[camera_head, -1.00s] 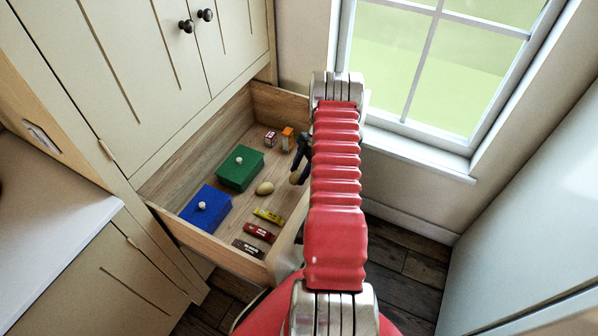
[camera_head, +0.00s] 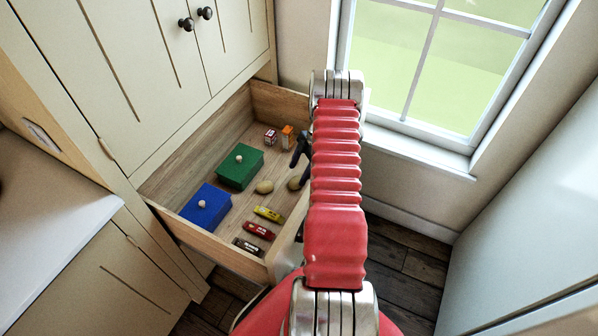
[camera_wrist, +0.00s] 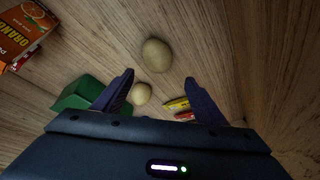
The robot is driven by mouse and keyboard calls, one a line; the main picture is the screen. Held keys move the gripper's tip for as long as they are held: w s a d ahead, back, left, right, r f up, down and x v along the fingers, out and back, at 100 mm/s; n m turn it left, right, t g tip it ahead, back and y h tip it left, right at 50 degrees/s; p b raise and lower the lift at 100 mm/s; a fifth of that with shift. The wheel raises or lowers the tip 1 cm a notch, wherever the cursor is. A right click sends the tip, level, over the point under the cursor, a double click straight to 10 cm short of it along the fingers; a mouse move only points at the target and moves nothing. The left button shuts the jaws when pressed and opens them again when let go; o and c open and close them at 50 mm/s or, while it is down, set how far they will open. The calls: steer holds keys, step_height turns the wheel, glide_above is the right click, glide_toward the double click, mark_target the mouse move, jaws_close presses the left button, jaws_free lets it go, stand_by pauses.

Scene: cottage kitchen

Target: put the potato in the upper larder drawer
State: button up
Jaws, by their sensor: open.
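Two pale tan potato-like lumps lie on the floor of the open wooden drawer. One potato (camera_head: 295,184) is at the drawer's right side, just below my gripper (camera_head: 300,158); the other lump (camera_head: 265,187) lies to its left, near the green box. In the wrist view the nearer potato (camera_wrist: 156,55) lies just beyond the fingertips, clear of both fingers. The second lump (camera_wrist: 140,94) shows between the fingers, farther down. My gripper (camera_wrist: 158,77) is open and empty. The drawer (camera_head: 215,246) is pulled out below a cream cupboard; whether another drawer lies beneath is unclear.
The drawer also holds a green box (camera_head: 240,167), a blue box (camera_head: 206,208), several wrapped bars (camera_head: 258,230) and small cartons (camera_head: 287,137). An orange carton (camera_wrist: 24,30) shows in the wrist view. A window wall stands at right. My red arm hides the drawer's right edge.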

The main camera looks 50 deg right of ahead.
steer(key=shift+r, duration=0.45)
steer(key=v, duration=1.1)
steer(key=shift+d+r, duration=0.2)
steer(key=shift+r, duration=0.15)
steer(key=shift+s, duration=0.1)
steer(key=w+a+r+m+h, duration=0.1)
steer(key=w+a+r+m, duration=0.15)
steer(key=a+r, duration=0.45)
steer(key=w+a+r+m+h, duration=0.1)
steer(key=w+a+r, duration=0.3)
steer(key=r, duration=0.6)
steer(key=s+a+r+m+h, duration=0.1)
steer(key=s+a+r+m, duration=0.2)
steer(key=a+r, duration=1.05)
steer(key=s+a+r+m+t+h, duration=0.1)
steer(key=s+a+r+m, duration=0.2)
steer(key=a, duration=0.4)
steer(key=s+a+r+t, duration=0.1)
steer(key=s+a+r, duration=0.1)
steer(key=s+a, duration=0.45)
steer(key=s+a+m+t, duration=0.2)
steer(key=s+a+m, duration=0.1)
steer(key=s+a, duration=0.5)
steer(key=shift+s+m, duration=0.35)
steer(key=shift+s, duration=0.55)
